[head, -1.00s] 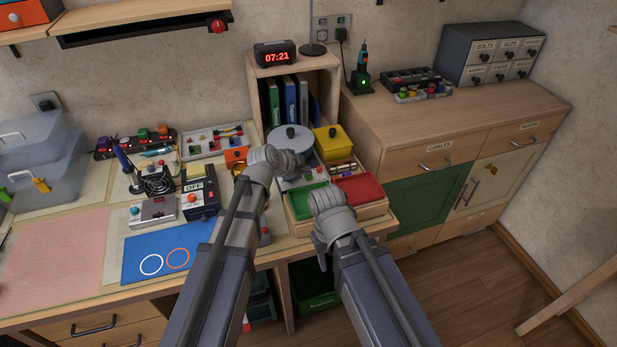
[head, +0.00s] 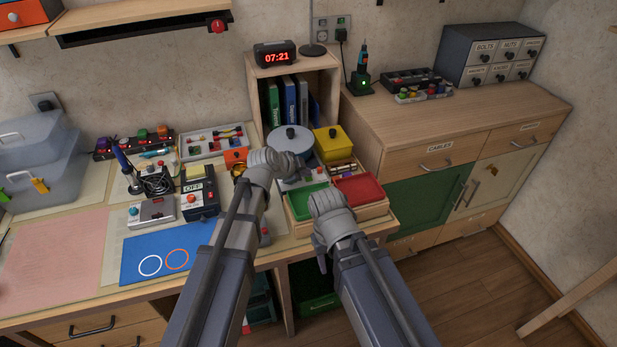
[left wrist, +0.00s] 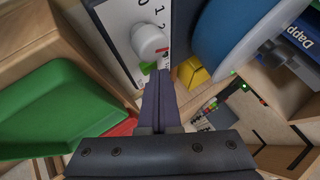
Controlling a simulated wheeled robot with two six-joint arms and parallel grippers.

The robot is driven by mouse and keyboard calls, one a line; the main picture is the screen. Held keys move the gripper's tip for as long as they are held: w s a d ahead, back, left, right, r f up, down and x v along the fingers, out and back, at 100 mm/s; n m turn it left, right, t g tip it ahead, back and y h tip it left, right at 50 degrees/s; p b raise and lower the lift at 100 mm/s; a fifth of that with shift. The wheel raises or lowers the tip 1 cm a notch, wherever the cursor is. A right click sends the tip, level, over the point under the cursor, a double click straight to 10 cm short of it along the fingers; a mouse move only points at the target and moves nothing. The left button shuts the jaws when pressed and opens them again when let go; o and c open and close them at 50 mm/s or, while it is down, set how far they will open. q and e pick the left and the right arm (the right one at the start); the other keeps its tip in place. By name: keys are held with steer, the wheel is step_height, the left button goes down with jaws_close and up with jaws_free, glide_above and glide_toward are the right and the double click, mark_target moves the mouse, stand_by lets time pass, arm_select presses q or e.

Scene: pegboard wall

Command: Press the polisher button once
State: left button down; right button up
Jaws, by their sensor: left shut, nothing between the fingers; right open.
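The polisher shows in the head view as a grey-blue round disc (head: 289,137) with a light panel below it, mostly hidden by my left gripper (head: 305,172). In the left wrist view the large blue disc (left wrist: 232,40) is at upper right. Its white panel (left wrist: 112,22) carries a pale round knob (left wrist: 150,40) with digits, a small green part (left wrist: 148,68) and a thin red mark. Which part is the button I cannot tell. My left gripper (left wrist: 158,78) is shut and empty, its tips close below the green part; contact is unclear. My right gripper (head: 322,262) is open, lower, at the table's front edge.
A green tray (head: 307,203) and a red tray (head: 358,188) lie in front of the polisher. A yellow box (head: 334,146) stands right of it. An orange box (head: 235,157) and a black OFF switch box (head: 199,199) stand left. A bookshelf is behind.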

mark_target(306, 181)
arm_select(q)
steer(key=shift+f, duration=0.15)
stand_by(0.4)
steer(key=shift+r+p, duration=0.85)
steer(key=shift+r, duration=0.05)
steer(key=shift+r, duration=0.15)
step_height(306, 181, up, 5)
steer(key=p, duration=0.5)
steer(key=shift+a+f, duration=0.1)
steer(key=shift+f, duration=0.1)
